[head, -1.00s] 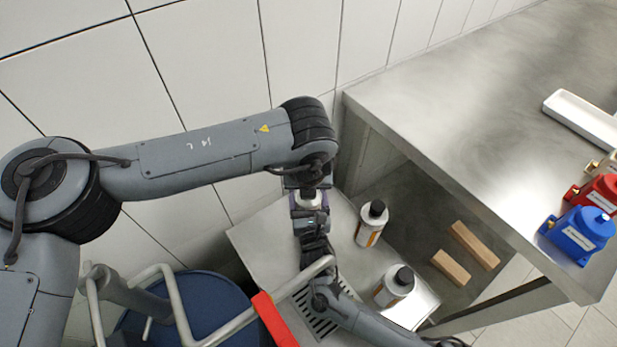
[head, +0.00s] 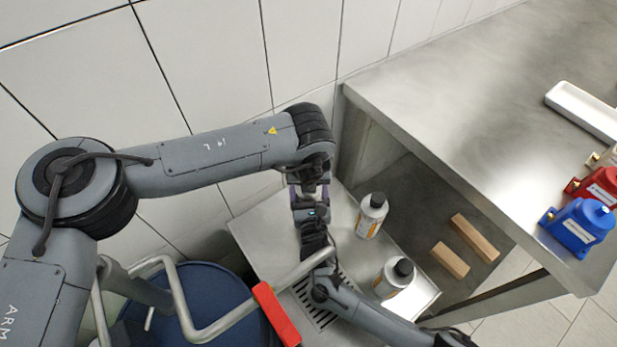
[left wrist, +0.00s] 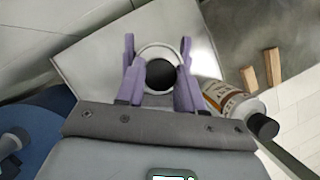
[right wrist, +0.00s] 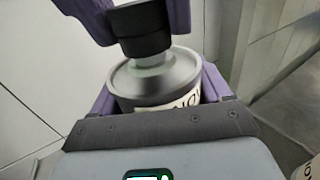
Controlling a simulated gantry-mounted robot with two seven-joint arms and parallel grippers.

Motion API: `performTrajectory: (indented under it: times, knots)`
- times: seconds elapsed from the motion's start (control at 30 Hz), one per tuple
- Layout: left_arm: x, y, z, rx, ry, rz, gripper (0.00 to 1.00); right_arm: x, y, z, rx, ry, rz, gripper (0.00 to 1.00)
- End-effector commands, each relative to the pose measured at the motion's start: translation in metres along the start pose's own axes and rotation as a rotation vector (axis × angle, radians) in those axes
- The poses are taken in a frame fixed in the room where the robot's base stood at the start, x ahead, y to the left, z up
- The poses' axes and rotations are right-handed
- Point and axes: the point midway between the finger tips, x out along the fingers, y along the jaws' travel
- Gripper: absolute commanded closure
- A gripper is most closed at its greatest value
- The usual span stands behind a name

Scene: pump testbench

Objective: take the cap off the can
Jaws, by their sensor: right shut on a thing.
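A light can (right wrist: 155,85) with a black cap (right wrist: 140,30) stands between the purple fingers of my right gripper (right wrist: 155,100), which is shut on the can's body. In the left wrist view, the cap (left wrist: 160,74) is seen from above inside the can's pale rim (left wrist: 160,50). My left gripper (left wrist: 158,60) is above the can, its fingers on either side of the cap with a gap showing; it looks open. A pale neck shows below the cap. In the head view, my left gripper (head: 309,190) and right gripper (head: 311,218) hide the can.
Two other black-capped cans (head: 369,222) (head: 394,281) stand on the low metal table (head: 262,232), close to my grippers' right. Two wooden blocks (head: 474,238) (head: 450,260) lie beyond. A metal bench (head: 450,110) rises at right, and a blue drum (head: 205,300) stands lower left.

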Motion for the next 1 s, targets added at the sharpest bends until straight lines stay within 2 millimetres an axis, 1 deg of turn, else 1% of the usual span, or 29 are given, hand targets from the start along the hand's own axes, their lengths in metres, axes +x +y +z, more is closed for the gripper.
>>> performTrajectory:
  times: [0.03, 0.2, 0.23, 0.73, 1.0]
  knots:
    - [0.0000, 0.0003, 0.0000, 0.000, 0.000, 0.001, 0.73, 0.0001, -0.0002, 0.0002, 0.001, 0.000, -0.001, 0.77]
    - [-0.0001, 0.0004, 0.0001, 0.000, 0.000, 0.001, 0.99, 0.0001, -0.0003, 0.0001, 0.001, 0.000, -0.001, 0.77]
    - [0.0000, 0.0003, 0.0000, 0.000, 0.000, 0.001, 1.00, 0.0001, -0.0003, 0.0001, 0.001, 0.000, -0.001, 0.77]
    - [-0.0009, 0.0002, 0.0004, 0.000, 0.000, 0.001, 1.00, 0.0001, -0.0003, 0.0002, 0.001, 0.000, -0.001, 0.77]
    - [-0.0072, 0.0003, 0.0032, 0.000, 0.000, 0.001, 1.00, 0.0001, -0.0003, 0.0002, 0.000, 0.000, -0.001, 0.77]
